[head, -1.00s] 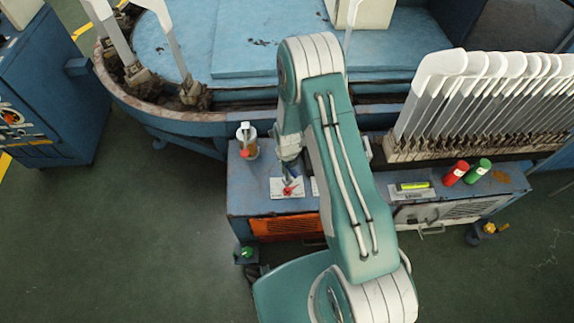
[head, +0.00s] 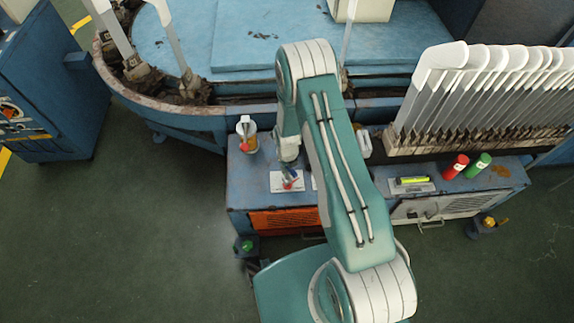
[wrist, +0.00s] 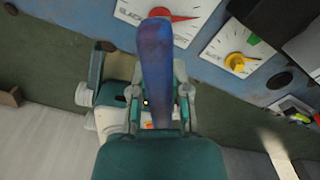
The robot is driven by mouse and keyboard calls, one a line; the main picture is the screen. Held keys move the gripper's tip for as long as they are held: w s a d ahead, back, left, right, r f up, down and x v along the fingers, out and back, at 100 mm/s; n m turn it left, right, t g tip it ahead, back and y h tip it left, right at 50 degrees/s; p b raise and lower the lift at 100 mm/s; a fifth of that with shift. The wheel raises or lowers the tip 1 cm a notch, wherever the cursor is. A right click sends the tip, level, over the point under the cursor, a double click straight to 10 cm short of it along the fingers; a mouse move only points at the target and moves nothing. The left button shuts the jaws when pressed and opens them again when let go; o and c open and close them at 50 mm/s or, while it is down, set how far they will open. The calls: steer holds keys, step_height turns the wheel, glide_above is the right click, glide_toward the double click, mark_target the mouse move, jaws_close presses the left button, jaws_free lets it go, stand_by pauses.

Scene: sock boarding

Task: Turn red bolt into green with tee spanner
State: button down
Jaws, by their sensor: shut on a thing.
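My gripper (head: 289,160) is over the left part of the blue bench.
A second dial plate with a yellow knob (wrist: 236,62) lies to the right. A bottle with a red part (head: 247,135) stands left of the gripper. Red (head: 456,166) and green (head: 478,165) cylinders and a yellow-green level (head: 412,181) lie on the right side.

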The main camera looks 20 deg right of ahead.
steer(key=shift+f, duration=1.1)
steer(key=n, duration=0.6)
steer(key=shift+n, duration=0.3)
steer(key=n, duration=0.6)
steer(key=shift+n, duration=0.3)
steer(key=shift+m, duration=0.7)
steer(key=shift+r, duration=3)
steer(key=shift+r, duration=0.1)
